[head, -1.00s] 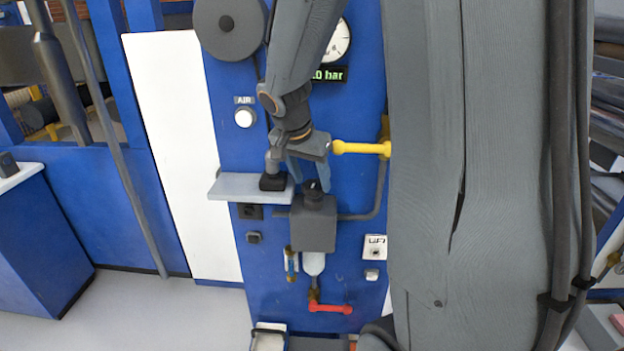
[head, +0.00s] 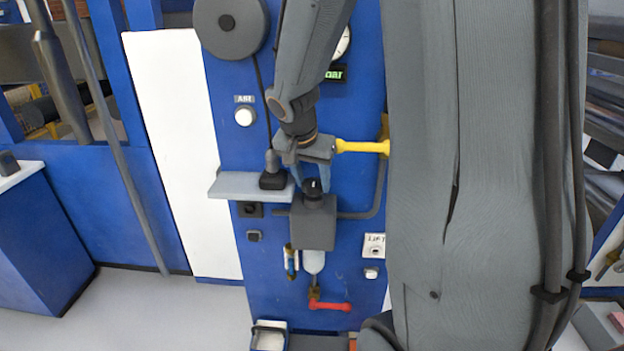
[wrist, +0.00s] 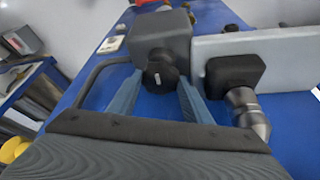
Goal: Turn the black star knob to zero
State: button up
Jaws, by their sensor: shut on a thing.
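The black star knob (head: 313,187) sits on top of a grey box-shaped unit (head: 314,224) on the blue panel. A small light mark shows on the knob in the head view. My gripper (head: 312,189) points down with its blue fingers on both sides of the knob, shut on it. In the wrist view the knob (wrist: 160,73) lies between the two finger ends, in front of the grey unit (wrist: 160,37). The exact finger contact and the knob's scale cannot be made out.
A grey shelf (head: 232,185) with a black-based fitting (head: 272,178) is close left of my gripper. A yellow handle (head: 362,147) sticks out at right. A red lever (head: 331,306) is below. My arm partly covers the gauge (head: 343,43) and green display (head: 334,74).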

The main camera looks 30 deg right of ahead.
jog(key=o, duration=0.8)
jog(key=shift+r, duration=0.1)
jog(key=v, duration=0.7)
jog(key=shift+s+a+r+b, duration=0.1)
jog(key=shift+a+r+b, duration=0.05)
jog(key=shift+r+b, duration=0.2)
